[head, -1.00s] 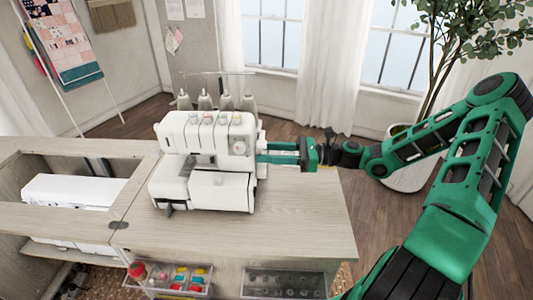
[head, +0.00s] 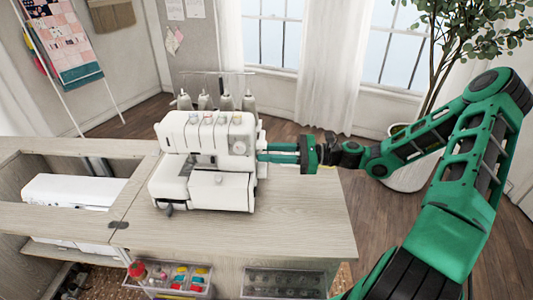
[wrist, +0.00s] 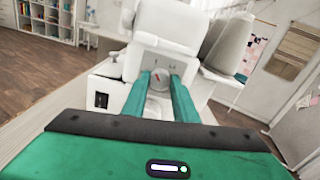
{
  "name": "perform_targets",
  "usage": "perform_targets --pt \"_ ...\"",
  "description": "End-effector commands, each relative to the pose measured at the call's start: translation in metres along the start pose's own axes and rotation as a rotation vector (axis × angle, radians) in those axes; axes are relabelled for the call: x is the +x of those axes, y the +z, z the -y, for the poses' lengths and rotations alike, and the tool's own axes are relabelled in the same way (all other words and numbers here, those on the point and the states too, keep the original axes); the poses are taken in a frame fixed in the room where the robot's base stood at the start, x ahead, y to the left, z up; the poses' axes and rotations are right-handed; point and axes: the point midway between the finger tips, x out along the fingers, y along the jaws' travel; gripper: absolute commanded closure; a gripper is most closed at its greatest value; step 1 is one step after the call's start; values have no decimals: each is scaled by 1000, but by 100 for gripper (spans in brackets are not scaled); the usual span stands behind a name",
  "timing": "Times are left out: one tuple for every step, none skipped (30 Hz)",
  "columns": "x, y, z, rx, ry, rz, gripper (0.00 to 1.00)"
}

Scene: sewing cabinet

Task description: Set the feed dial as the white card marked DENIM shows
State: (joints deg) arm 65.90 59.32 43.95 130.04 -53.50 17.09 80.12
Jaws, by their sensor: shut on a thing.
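The white sewing machine (head: 205,165) stands on the cabinet top. My gripper (head: 262,152) reaches in level from the right, with its fingertips at the machine's right side. In the wrist view my gripper (wrist: 160,78) has its two green fingers on either side of a round pale dial (wrist: 155,84) with a red mark, and it is shut on this dial. Small marks show on the machine above the dial, too small to read. White cards (head: 174,9) are pinned to the wall board at the back; their writing cannot be read, so I cannot tell which says DENIM.
Thread cones (head: 205,100) stand behind the machine. A second white machine (head: 72,190) sits in the cabinet well at left. Open trays (head: 180,280) hang at the cabinet's front. The cabinet top (head: 300,215) is bare in front of my gripper.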

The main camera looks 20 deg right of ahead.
Motion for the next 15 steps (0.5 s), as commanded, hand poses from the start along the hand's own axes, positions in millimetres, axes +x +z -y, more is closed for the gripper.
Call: perform_targets --pt "-1 -1 3 -43 -8 -3 96" --pt "-1 0 3 -71 -8 -3 96" --pt "-1 0 3 -109 -8 -4 96" --pt "-2 -1 3 -137 -9 -4 96" --pt "-2 -1 3 -166 -9 -4 96" --pt "-2 0 3 -204 -9 -4 96" --pt "-2 0 3 -233 -9 -4 96" --pt "-2 -1 3 -261 -9 -4 96" --pt "-2 -1 3 -300 -9 -5 96" --pt "-2 -1 3 -328 -10 -5 96" --pt "-2 -1 4 -356 -10 -5 96" --pt "-2 -1 4 -394 -10 -5 96" --pt "-2 -1 4 -422 -10 -5 96" --pt "-2 -1 4 -448 -10 -6 96" --pt "-2 -1 4 -484 -10 -7 96"
